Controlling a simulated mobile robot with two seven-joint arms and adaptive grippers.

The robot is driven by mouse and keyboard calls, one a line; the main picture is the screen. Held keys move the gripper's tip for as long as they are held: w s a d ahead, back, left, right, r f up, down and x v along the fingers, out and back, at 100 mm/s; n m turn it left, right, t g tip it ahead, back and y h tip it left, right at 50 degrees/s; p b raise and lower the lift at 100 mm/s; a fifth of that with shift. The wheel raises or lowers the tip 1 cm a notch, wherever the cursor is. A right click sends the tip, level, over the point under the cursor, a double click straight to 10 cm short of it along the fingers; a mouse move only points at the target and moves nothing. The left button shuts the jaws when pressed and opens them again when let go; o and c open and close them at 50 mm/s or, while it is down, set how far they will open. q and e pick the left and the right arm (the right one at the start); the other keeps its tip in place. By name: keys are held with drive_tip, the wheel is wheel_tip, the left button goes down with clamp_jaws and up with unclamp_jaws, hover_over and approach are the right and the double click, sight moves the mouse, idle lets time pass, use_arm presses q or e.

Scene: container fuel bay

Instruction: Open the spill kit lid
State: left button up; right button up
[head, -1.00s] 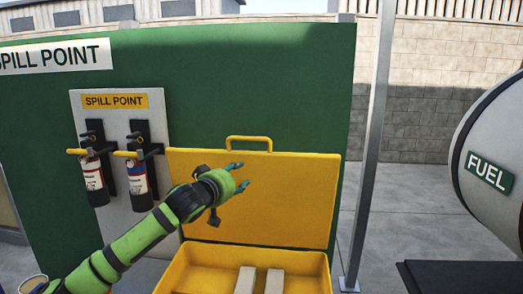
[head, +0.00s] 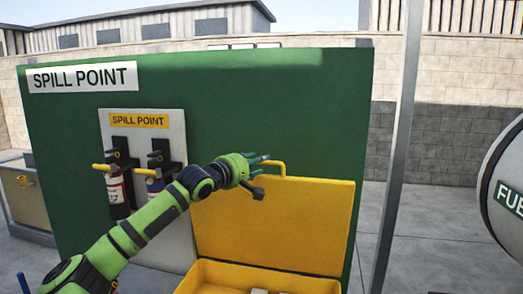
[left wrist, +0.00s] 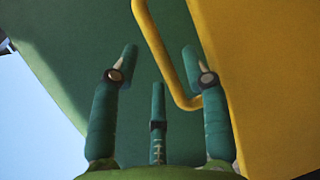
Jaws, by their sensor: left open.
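The yellow spill kit lid (head: 275,222) stands raised, nearly upright, in front of the green panel. Its yellow bar handle (head: 282,165) is at the top edge. The yellow spill kit box (head: 262,278) is below, open at the top and cut off by the picture's lower edge. My left gripper (head: 262,160) is open at the left end of the handle. In the left wrist view, the handle (left wrist: 160,50) runs between the spread fingers as seen; whether they touch it I cannot tell. The lid (left wrist: 265,90) fills the right side there. My right gripper is out of view.
The green panel (head: 230,105) stands behind the lid. Two fire extinguishers (head: 117,195) hang on a white board left of the lid, behind my left arm. A grey post (head: 398,160) and a fuel tank (head: 505,180) are at the right.

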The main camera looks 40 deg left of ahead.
use_arm(q)
drive_tip(key=shift+w+a+r+p, duration=0.1)
drive_tip(key=shift+w+p, duration=0.45)
drive_tip(key=shift+w, duration=0.4)
drive_tip(key=shift+w+f, duration=0.25)
drive_tip(key=shift+w, duration=0.1)
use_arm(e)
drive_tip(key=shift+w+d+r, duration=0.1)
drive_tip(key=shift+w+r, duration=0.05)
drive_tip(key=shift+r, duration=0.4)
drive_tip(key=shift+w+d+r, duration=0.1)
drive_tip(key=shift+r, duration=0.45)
use_arm(q)
drive_tip(key=shift+c, duration=0.4)
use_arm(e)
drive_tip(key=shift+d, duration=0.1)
